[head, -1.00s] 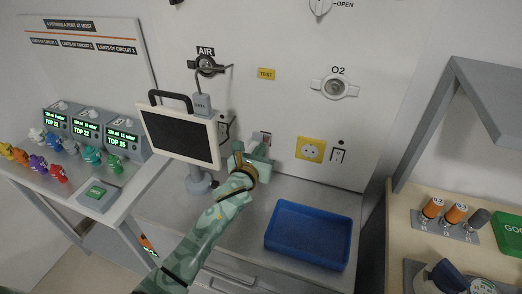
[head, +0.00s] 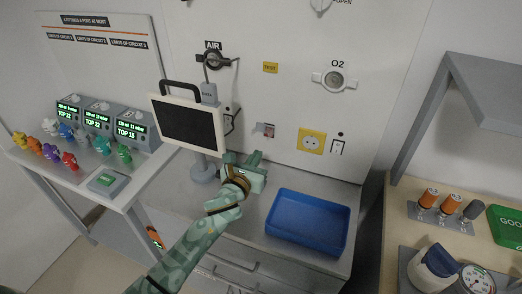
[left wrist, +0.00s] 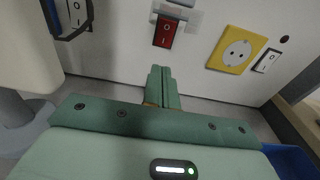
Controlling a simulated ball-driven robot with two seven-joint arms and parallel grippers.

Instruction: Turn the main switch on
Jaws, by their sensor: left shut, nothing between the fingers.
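The red rocker switch (left wrist: 166,33) sits on the white wall with what looks like a clear flap (left wrist: 182,16) around its upper part. It shows small in the head view (head: 268,131), between the monitor and the yellow socket. I cannot tell for sure which way the rocker is tipped. My left gripper (head: 256,160) is just below the switch, over the counter. In the left wrist view its two green fingers (left wrist: 162,76) are together, empty, pointing at the wall under the red switch, with a gap between. My right gripper is out of view.
The monitor (head: 187,122) on its stand is close to the left of my gripper. A yellow socket (head: 312,141) and a white rocker switch (head: 339,147) are to the right on the wall. A blue tray (head: 307,222) lies on the counter.

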